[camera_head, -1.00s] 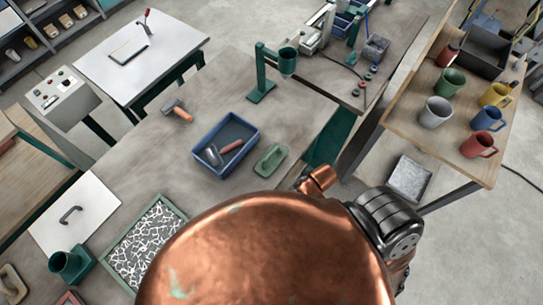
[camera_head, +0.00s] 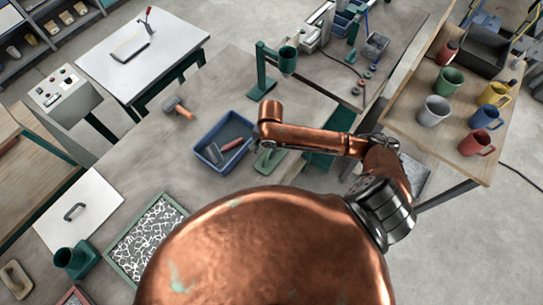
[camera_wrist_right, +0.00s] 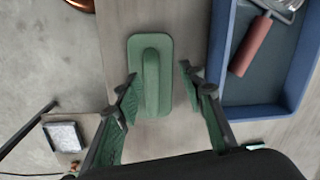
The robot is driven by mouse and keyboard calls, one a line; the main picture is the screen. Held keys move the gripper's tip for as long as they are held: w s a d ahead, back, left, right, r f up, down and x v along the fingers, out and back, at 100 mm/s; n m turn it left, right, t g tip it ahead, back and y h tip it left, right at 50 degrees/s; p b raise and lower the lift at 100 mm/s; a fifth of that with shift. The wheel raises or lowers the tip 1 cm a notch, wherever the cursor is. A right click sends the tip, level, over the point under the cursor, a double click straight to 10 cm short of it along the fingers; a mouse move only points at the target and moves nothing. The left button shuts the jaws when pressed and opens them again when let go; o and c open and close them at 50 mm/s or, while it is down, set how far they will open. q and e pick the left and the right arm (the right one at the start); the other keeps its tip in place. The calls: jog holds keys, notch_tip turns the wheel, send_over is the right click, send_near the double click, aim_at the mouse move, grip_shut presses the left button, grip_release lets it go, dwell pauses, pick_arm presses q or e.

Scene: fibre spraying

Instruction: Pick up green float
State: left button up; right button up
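The green float (camera_wrist_right: 136,88) lies flat on the grey table, its raised handle up the middle, in the right wrist view. My right gripper (camera_wrist_right: 158,80) is open, with one green-padded finger on each side of the float's handle and nothing held. I cannot tell how high the fingers are above the table. In the head view the float (camera_head: 265,163) is partly hidden under my copper right arm, which reaches in from the right. My left gripper is not in view.
A blue tray (camera_head: 203,158) holding a red-handled tool (camera_wrist_right: 251,46) stands close beside the float. A hammer (camera_head: 178,106) lies farther back on the table. A green stand (camera_head: 262,75) is behind.

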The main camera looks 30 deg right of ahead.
jog(key=d+m, duration=0.1)
jog(key=w+d+r+m, duration=0.1)
jog(key=d+h, duration=0.1)
jog(key=shift+w+d+r+m+g, duration=0.1)
jog(key=shift+w+r+m+g, duration=0.05)
jog(key=shift+w+m+g, duration=0.2)
jog(key=f, duration=0.4)
jog(key=s+f+p, duration=0.1)
jog(key=f, duration=0.1)
jog(key=shift+d+f, duration=0.25)
jog(key=shift+f, duration=0.55)
jog(key=shift+c, duration=0.7)
grip_shut()
